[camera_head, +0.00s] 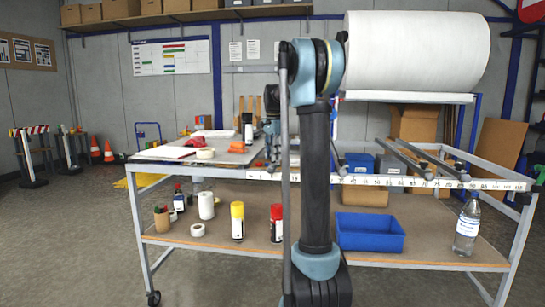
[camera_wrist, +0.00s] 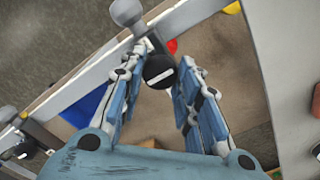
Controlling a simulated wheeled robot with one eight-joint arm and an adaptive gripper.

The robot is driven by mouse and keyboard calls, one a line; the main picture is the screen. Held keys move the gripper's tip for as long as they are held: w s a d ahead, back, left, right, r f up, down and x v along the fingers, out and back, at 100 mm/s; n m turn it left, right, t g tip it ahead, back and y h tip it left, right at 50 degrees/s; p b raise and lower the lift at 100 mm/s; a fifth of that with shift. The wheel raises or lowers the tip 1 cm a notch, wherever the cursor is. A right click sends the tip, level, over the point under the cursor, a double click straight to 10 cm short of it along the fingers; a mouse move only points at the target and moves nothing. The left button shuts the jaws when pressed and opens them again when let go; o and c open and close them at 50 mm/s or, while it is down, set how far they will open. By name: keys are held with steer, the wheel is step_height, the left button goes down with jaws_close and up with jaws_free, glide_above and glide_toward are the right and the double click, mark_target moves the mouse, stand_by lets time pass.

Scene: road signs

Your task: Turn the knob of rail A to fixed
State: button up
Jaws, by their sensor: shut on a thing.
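A round black knob (camera_wrist: 157,68) with a white line on its face is in the upper middle of the wrist view. The line runs slightly slanted, nearly across the picture. My gripper (camera_wrist: 164,60) has its two fingers on either side of the knob and is shut on it. A second black knob (camera_wrist: 22,152) with a white mark is at the lower left, apart from my gripper. No rail letter or "fixed" mark is legible. In the head view my arm hides much of the grip area at the table's front edge.
A ruled strip (camera_head: 440,183) runs along the table's front edge. Grey bars (camera_head: 402,161) stick out at the right. A white roll (camera_head: 417,52) is above. The lower shelf holds a blue bin (camera_head: 369,233), spray cans (camera_head: 237,221) and a bottle (camera_head: 467,226).

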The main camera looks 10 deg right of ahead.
steer(key=shift+w, duration=0.1)
steer(key=o, duration=1.1)
steer(key=shift+c, duration=0.2)
step_height(320, 180, up, 12)
steer(key=s+f+n+t, duration=0.1)
steer(key=s+f+n, duration=0.35)
steer(key=s, duration=0.75)
steer(key=s+f+n, duration=0.2)
steer(key=s+f, duration=0.5)
steer(key=s, duration=0.5)
steer(key=s+f+n+t, duration=0.1)
steer(key=s+f+n, duration=0.5)
steer(key=s+f, duration=1.4)
step_height(320, 180, down, 4)
steer(key=shift+s+r, duration=0.15)
steer(key=shift+s, duration=0.05)
